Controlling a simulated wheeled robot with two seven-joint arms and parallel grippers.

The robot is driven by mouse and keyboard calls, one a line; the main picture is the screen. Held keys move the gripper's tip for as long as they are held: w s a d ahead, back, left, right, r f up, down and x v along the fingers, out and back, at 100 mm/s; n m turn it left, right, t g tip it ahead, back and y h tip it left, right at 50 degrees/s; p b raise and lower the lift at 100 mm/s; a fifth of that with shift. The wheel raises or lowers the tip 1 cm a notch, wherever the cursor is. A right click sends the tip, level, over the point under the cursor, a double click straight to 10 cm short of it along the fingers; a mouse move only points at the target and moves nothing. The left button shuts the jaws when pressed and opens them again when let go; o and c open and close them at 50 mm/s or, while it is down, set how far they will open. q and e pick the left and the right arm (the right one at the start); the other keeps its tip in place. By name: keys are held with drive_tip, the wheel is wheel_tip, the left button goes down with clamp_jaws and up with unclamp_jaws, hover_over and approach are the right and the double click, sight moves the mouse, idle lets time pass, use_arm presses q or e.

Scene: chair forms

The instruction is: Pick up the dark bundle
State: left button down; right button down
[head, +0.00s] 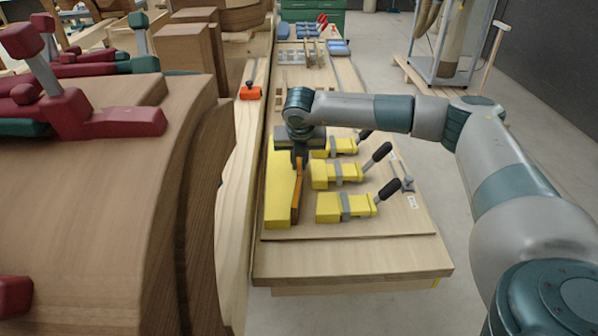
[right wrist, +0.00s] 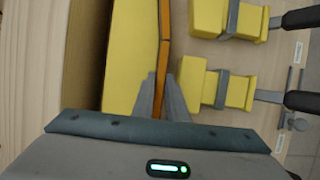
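A thin orange-brown strip, seemingly the bundle (head: 297,200), stands on edge along the right side of a long yellow block (head: 278,196) on the bench. It also shows in the right wrist view (right wrist: 164,45), beside the yellow block (right wrist: 130,50). No other dark bundle is clear to me. My right gripper (head: 300,158) points down over the strip's far end. In the right wrist view its fingers (right wrist: 161,90) stand close on both sides of the strip and look shut on it. The strip's part between the fingers is partly hidden. My left gripper is out of view.
Several yellow clamps (head: 335,175) with black handles lie to the right of the strip. A metal tool (head: 407,184) lies near the board's right edge. A large curved wooden form (head: 120,200) with red clamps (head: 100,120) fills the left. The bench front (head: 350,258) is bare.

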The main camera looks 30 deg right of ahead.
sight(299, 164)
drive_tip(key=shift+r, duration=0.1)
idle(0.3)
drive_tip(key=shift+r+p, duration=0.1)
drive_tip(key=shift+p, duration=0.3)
wheel_tip(299, 164, up, 10)
drive_tip(key=b, duration=0.4)
